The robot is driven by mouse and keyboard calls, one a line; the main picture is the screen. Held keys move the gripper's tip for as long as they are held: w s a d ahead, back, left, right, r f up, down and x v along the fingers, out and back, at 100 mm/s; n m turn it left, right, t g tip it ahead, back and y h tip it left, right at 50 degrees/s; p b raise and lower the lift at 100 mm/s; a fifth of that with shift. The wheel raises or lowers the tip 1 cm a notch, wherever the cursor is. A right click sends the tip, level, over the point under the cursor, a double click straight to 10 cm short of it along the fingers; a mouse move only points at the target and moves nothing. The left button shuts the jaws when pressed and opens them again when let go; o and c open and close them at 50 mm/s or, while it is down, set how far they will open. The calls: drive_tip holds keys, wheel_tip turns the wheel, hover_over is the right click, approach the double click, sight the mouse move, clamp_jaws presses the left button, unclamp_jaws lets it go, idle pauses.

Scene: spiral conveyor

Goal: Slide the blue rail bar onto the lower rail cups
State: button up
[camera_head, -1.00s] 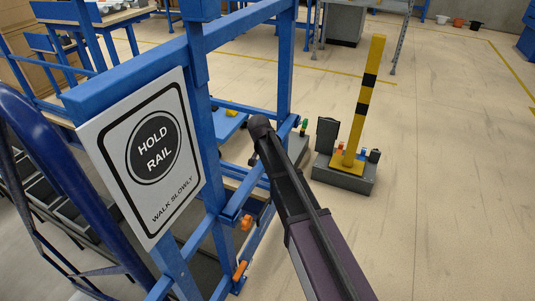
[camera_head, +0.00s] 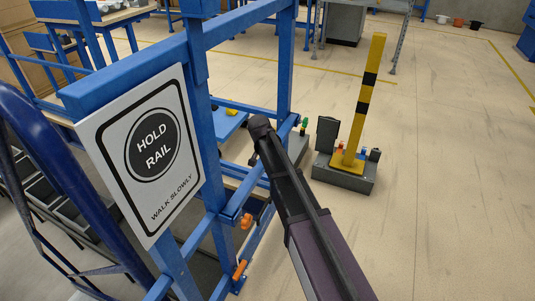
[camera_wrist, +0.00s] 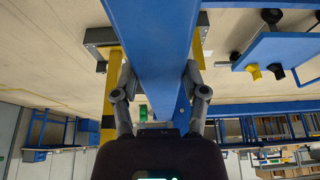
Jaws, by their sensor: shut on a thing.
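In the wrist view a wide blue bar (camera_wrist: 152,30), taken as the rail bar, runs from the top edge down between the two fingers of my gripper (camera_wrist: 158,76). The fingers press on it from both sides, and the gripper is shut on it. In the head view my dark arm hides the gripper and the held part of the bar. Orange fittings (camera_head: 246,221) and (camera_head: 240,270) sit on the lower part of the blue frame (camera_head: 205,120). I cannot tell whether these are the lower rail cups, or whether the bar touches any cup.
A "HOLD RAIL" sign (camera_head: 146,155) hangs on the frame. A curved blue tube (camera_head: 62,190) stands at the left. A yellow-black post (camera_head: 363,105) on a grey base (camera_head: 345,179) stands beyond my arm. The floor at the right is clear.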

drive_tip(key=shift+f+b, duration=0.35)
idle(0.8)
drive_tip(key=o, duration=1.1)
drive_tip(key=shift+r, duration=0.1)
wheel_tip(320, 180, up, 10)
drive_tip(key=p, duration=1)
idle(0.4)
